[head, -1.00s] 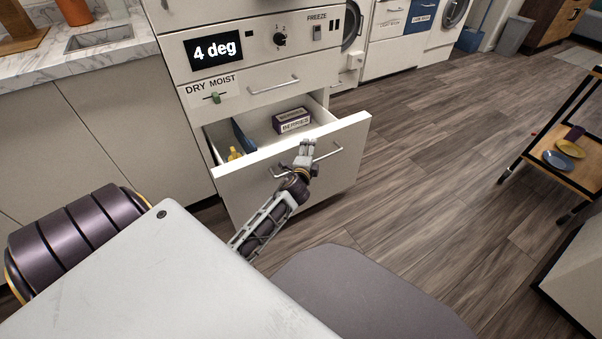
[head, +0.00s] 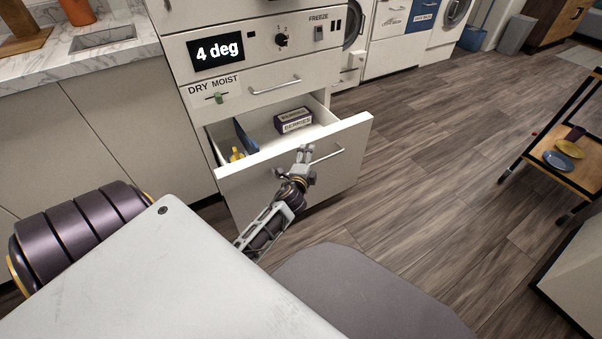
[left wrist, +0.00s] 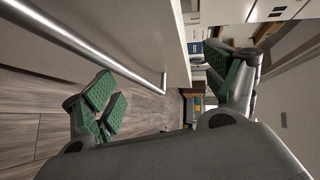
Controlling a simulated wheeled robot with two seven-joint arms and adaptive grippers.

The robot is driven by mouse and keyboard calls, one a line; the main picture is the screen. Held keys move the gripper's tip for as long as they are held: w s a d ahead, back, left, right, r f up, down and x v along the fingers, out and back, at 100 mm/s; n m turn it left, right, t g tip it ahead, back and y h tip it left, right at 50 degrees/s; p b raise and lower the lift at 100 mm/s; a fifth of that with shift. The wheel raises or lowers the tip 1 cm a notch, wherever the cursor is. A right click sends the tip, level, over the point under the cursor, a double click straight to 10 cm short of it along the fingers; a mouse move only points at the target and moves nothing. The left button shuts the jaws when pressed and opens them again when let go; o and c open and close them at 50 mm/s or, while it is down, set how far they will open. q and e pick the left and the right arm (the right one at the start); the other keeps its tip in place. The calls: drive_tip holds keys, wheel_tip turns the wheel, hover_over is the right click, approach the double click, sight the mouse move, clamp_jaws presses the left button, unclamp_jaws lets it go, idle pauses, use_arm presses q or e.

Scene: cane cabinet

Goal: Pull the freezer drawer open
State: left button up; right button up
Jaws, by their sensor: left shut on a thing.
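The white drawer (head: 235,190) in the cabinet is pulled partly out, with its inside visible from above. Its metal bar handle (head: 331,154) runs across the front and also shows in the left wrist view (left wrist: 95,52). My left gripper (head: 303,157) is at this handle, in front of the drawer face, and is shut on it. In the left wrist view its green-padded fingers (left wrist: 160,88) stand apart beside the handle and the drawer front; the exact contact is hard to see. My right gripper is not in view.
A purple berries box (head: 293,121), a yellow item (head: 237,154) and a blue item lie in the drawer. A closed drawer (head: 270,80) is above, under a panel (head: 262,45) marked FREEZE. Floor (head: 440,140) is clear to the right, up to a shelf cart (head: 550,171).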

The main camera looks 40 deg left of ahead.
use_arm(q)
wheel_tip(320, 180, up, 3)
drive_tip(key=shift+s+a+f+t, duration=0.1)
drive_tip(key=shift+a+f+t, duration=0.1)
drive_tip(key=shift+t, duration=0.1)
drive_tip(key=shift+c, duration=0.4)
drive_tip(key=shift+s+d+r, duration=0.1)
drive_tip(key=shift+s+d, duration=0.1)
drive_tip(key=shift+s, duration=0.15)
drive_tip(key=c, duration=0.5)
drive_tip(key=shift+s+d, duration=0.1)
drive_tip(key=shift+s, duration=0.1)
drive_tip(key=shift+c, duration=0.8)
drive_tip(key=f+p+v, duration=0.1)
drive_tip(key=v, duration=0.7)
drive_tip(key=shift+s+d+f, duration=0.15)
drive_tip(key=shift+s+d, duration=0.25)
